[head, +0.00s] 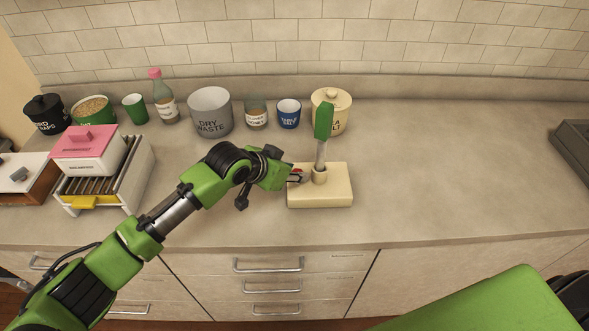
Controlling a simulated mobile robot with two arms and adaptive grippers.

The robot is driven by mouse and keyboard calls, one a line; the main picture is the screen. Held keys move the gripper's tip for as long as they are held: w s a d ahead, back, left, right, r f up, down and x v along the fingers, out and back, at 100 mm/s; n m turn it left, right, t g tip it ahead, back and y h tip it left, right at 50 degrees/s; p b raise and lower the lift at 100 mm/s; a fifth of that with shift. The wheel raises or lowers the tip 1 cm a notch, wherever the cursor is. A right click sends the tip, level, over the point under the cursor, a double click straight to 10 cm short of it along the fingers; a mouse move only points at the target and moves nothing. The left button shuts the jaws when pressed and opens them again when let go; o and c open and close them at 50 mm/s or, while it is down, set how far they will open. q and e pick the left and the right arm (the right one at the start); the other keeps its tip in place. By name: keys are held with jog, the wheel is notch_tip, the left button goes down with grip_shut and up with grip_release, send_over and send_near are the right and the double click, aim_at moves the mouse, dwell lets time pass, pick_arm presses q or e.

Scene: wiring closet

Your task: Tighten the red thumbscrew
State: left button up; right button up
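A small red spot, likely the red thumbscrew (298,170), shows at the left side of a cream block (335,192) on the counter. A tool with a green handle (323,120) and grey shaft stands upright in a round collar (319,176) on the block. My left gripper (299,177) reaches in from the left, with its fingertips at the red part beside the collar. The fingers partly hide the red part, and I cannot tell whether they are closed on it. My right gripper is out of view.
Behind stand a dry waste bin (210,113), a blue cup (289,114), a cream canister (340,104) and a pink-capped bottle (163,98). A white rack with a pink-lidded box (88,148) is at left. The counter right of the block is clear up to a dark tray (574,145).

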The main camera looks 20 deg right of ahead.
pick_arm(q)
jog(key=shift+w+d+f, duration=0.1)
jog(key=shift+d+f, duration=0.1)
jog(key=shift+f, duration=0.1)
jog(key=shift+c, duration=0.3)
jog(key=c, duration=0.8)
jog(key=shift+o, duration=0.2)
jog(key=shift+w+f+m+g+b, duration=0.1)
jog(key=shift+m+g+b, duration=0.35)
jog(key=shift+b, duration=0.25)
jog(key=m+g+b, duration=0.1)
jog(key=m+b, duration=0.1)
jog(key=b, duration=0.1)
jog(key=m+g+h+b, duration=0.1)
jog(key=m+g+b, duration=0.1)
jog(key=b, duration=0.2)
jog(key=m+g+b, duration=0.2)
jog(key=b, duration=0.2)
jog(key=shift+w+m, duration=0.25)
jog(key=shift+m, duration=0.1)
jog(key=shift+w+m+g+b, duration=0.1)
jog(key=shift+m+g+b, duration=0.55)
jog(key=shift+m+b, duration=0.4)
